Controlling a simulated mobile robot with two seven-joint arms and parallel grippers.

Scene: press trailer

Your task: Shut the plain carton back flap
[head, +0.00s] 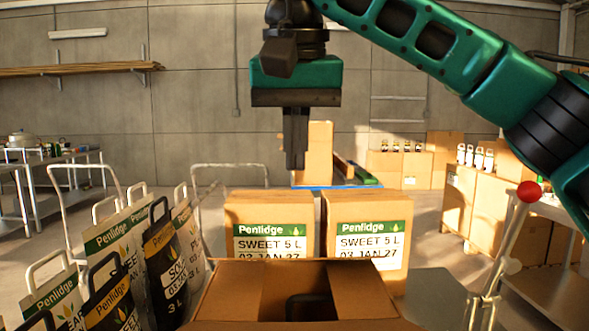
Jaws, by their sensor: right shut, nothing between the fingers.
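The plain brown carton (225,300) is at the bottom centre, cut off by the lower edge of the picture. Brown panels show at its left and right, with a darker gap between them. A black handle (308,306) shows in this gap. I cannot clearly tell the back flap from the carton's other panels. My right gripper (295,166) points down, shut and empty. In the picture it is above the carton and apart from it. My left gripper is not in view.
Two labelled Penlidge cartons (268,214) (366,220) stand just behind the plain carton. Several Penlidge jugs and containers (163,252) crowd the left. A lever with a red ball knob (529,191) rises at the right. A grey surface (438,295) beside the carton is bare.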

